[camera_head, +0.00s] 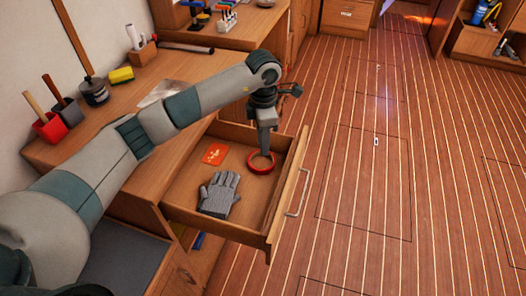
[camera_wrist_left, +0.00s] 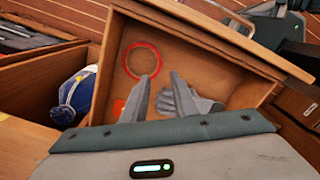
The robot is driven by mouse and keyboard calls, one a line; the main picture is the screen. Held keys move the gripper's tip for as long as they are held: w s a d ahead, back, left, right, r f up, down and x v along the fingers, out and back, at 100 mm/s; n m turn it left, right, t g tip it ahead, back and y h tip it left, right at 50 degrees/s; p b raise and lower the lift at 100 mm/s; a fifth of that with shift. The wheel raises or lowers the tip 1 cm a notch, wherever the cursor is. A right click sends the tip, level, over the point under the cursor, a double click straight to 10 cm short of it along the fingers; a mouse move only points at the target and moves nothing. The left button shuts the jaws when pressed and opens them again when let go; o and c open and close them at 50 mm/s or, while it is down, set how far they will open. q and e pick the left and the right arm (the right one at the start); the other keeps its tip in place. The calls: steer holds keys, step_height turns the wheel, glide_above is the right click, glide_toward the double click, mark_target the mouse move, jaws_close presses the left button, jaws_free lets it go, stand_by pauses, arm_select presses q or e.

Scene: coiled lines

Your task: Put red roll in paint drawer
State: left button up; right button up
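The red roll (camera_head: 261,171) is a thin red ring lying on the floor of the open drawer (camera_head: 286,195), near its front right corner. It also shows in the left wrist view (camera_wrist_left: 126,62), just beyond my fingertips. My left gripper (camera_head: 266,152) points down into the drawer, right at the roll. In the left wrist view its two fingers (camera_wrist_left: 162,76) are apart with nothing clearly held between them. Whether a finger touches the ring, I cannot tell. My right gripper is in neither view.
A grey glove (camera_head: 218,195) and an orange-red packet (camera_head: 215,154) lie in the same drawer. The workbench behind holds a red cup (camera_head: 50,127), a dark jar (camera_head: 94,92) and a yellow sponge (camera_head: 121,75). Floor right of the drawer is clear.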

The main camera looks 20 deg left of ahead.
arm_select(q)
steer(key=shift+r, duration=0.3)
stand_by(0.4)
